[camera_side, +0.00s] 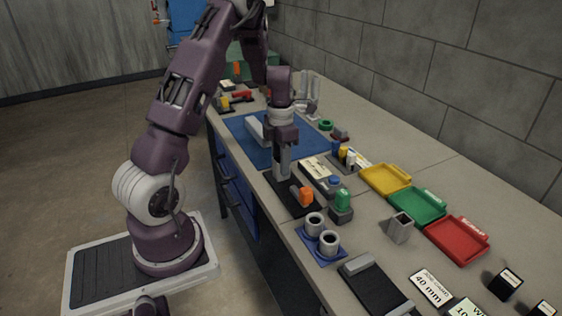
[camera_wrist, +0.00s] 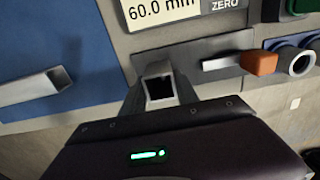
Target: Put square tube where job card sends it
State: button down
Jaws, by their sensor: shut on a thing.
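My gripper (camera_side: 283,168) is shut on a grey square tube, whose square open end (camera_wrist: 160,90) faces up between the fingers in the wrist view. It is low over the black fixture (camera_side: 289,205) with an orange handle (camera_side: 305,197); I cannot tell whether the tube touches it. A readout (camera_wrist: 175,14) beside it shows 60.0 mm. The job card (camera_side: 432,289) at the front right reads 40 mm. A longer square tube (camera_side: 256,131) lies on the blue mat (camera_side: 235,125), also in the wrist view (camera_wrist: 30,98). A short square tube (camera_side: 400,228) stands near the trays.
Yellow (camera_side: 386,180), green (camera_side: 417,206) and red (camera_side: 457,240) trays line the right side. A green button box (camera_side: 342,206) and a blue holder with two grey round tubes (camera_side: 321,237) stand close to the fixture. A black device (camera_side: 376,290) lies in front.

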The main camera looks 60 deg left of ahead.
jog(key=c, duration=0.8)
grip_release()
jog(key=shift+c, duration=0.2)
notch_tip(320, 180, up, 7)
